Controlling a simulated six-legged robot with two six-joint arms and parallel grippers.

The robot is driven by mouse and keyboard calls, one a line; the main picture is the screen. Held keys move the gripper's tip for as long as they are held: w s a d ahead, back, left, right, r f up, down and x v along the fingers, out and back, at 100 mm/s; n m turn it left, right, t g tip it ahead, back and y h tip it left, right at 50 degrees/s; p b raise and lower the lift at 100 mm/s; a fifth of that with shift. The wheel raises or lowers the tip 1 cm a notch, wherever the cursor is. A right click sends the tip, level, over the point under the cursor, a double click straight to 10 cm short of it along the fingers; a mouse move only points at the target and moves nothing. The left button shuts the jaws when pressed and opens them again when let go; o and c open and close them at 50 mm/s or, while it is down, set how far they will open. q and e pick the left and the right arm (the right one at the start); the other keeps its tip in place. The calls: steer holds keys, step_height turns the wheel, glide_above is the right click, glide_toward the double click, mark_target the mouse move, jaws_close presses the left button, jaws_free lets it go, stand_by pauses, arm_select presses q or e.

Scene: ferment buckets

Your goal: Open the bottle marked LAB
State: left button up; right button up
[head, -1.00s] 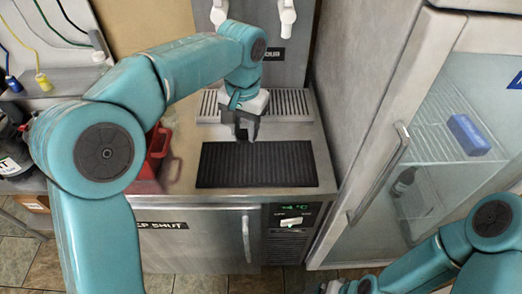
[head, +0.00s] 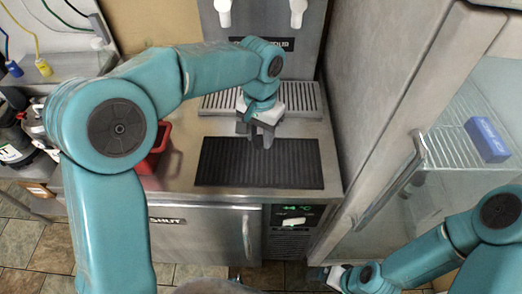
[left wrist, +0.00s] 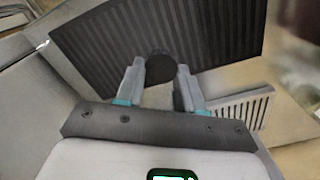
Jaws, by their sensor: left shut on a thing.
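My left gripper (head: 262,140) points down over the far part of the black ribbed mat (head: 258,175). In the left wrist view its fingertips (left wrist: 160,72) are on either side of a small dark round thing (left wrist: 160,66), seen against the mat. The gripper is shut on it. I cannot tell whether it is a bottle or its cap, and no marking shows. A dark shape, perhaps a bottle (head: 412,184), is partly hidden behind the fridge handle. I cannot read LAB anywhere. My right gripper (head: 322,274) is low at the bottom right, and its fingers are unclear.
A drip grille (head: 215,104) lies behind the mat, below white taps (head: 223,13). A red container (head: 156,150) stands left of the mat. The glass fridge (head: 445,170), with a blue box (head: 487,139) inside, stands at the right. The mat's near part is clear.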

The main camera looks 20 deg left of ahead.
mark_target(261, 159)
arm_select(q)
step_height(261, 159, down, 2)
steer(key=shift+d+f, duration=0.1)
steer(key=shift+f, duration=2.3)
steer(key=shift+f, duration=0.1)
steer(key=o, duration=1.2)
steer(key=shift+f, duration=0.1)
steer(key=shift+c, duration=0.2)
step_height(261, 159, up, 12)
steer(key=shift+r, duration=0.25)
